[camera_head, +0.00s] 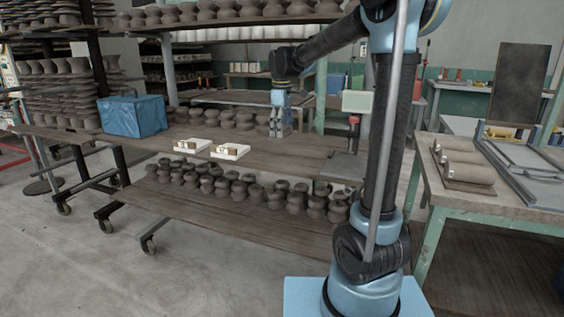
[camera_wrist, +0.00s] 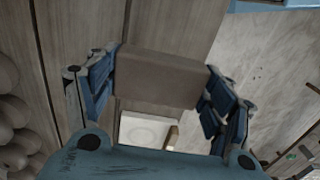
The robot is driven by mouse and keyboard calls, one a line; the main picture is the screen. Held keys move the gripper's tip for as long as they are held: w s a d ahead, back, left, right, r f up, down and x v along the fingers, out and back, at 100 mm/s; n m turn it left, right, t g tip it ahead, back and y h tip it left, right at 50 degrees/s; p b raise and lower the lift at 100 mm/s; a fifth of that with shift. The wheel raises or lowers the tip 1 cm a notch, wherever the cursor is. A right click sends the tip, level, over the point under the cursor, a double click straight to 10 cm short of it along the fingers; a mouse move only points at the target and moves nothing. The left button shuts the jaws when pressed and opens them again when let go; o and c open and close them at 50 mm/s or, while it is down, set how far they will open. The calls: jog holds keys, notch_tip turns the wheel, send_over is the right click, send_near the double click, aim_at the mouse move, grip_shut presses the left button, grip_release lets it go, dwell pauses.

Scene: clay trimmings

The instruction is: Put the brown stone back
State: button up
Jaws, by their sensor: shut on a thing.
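The brown stone (camera_wrist: 160,77) is a plain brown block between the two blue fingers of my gripper (camera_wrist: 160,90) in the wrist view, and the fingers press on its ends. In the head view my gripper (camera_head: 279,128) points down over the back of the wooden table, right of the white trays; the stone is too small to make out there. Two white trays, a left one (camera_head: 181,149) and a right one (camera_head: 224,156), sit on the table with small brown and pale pieces on them. In the wrist view, part of a white tray (camera_wrist: 140,130) shows beyond the stone, partly hidden by my gripper.
A blue covered box (camera_head: 133,116) stands at the table's left. Several dark clay pots (camera_head: 225,118) stand behind the trays, and more (camera_head: 250,192) fill the shelf below. A red-topped tool (camera_head: 353,130) stands on the right. The wooden table (camera_head: 165,137) has bare room around the trays.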

aim_at(282, 159)
jog(key=shift+d, duration=0.1)
jog(key=shift+f, duration=5)
jog(key=o, duration=1.4)
